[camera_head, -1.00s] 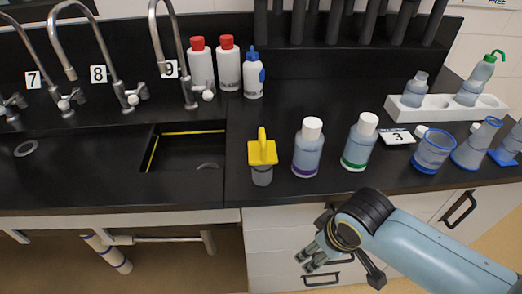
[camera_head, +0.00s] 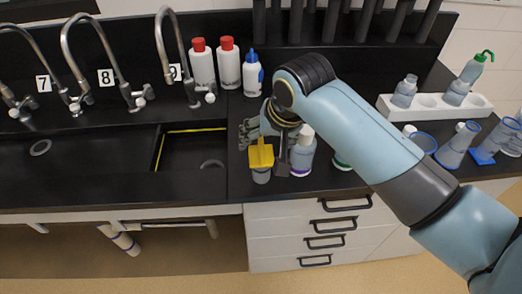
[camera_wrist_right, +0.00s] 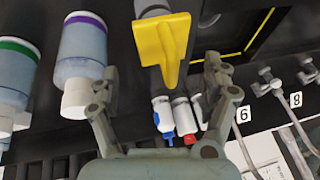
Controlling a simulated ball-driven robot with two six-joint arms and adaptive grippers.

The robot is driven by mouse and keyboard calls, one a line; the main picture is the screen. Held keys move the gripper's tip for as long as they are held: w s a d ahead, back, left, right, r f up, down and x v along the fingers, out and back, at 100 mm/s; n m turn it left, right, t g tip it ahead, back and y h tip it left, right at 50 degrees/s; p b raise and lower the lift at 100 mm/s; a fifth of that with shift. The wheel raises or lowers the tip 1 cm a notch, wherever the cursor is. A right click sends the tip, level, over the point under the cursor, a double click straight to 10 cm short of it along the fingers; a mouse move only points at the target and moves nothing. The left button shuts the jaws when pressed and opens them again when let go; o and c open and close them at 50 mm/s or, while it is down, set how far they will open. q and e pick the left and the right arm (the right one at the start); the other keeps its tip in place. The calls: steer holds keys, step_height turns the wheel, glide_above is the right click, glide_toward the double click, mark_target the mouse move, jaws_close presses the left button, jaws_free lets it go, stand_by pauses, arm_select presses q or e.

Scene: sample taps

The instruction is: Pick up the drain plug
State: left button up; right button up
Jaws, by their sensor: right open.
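The drain plug (camera_head: 261,156) has a yellow top with an upright fin and a grey round lower part. It stands on the black counter, right of the sink opening. In the right wrist view the yellow top (camera_wrist_right: 160,42) is at the upper middle, beyond the fingertips. My right gripper (camera_head: 264,144) is over the counter at the plug, its arm reaching in from the right. In the right wrist view the gripper (camera_wrist_right: 160,80) is open, one finger to each side of the plug, with gaps between. My left gripper is not in view.
A purple-banded bottle (camera_head: 302,158) stands close right of the plug, near a finger. A green-banded bottle (camera_wrist_right: 14,75) is farther off, mostly hidden by my arm in the head view. Red-capped bottles (camera_head: 202,66) stand behind. The sink (camera_head: 190,158) opens to the left.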

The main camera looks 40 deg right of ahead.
steer(key=shift+a+p+x, duration=0.15)
steer(key=shift+p+x, duration=0.1)
steer(key=shift+x, duration=0.95)
steer(key=shift+a+p+x, duration=0.1)
steer(key=shift+p+x, duration=0.15)
steer(key=shift+x, duration=0.9)
steer(key=c, duration=1.5)
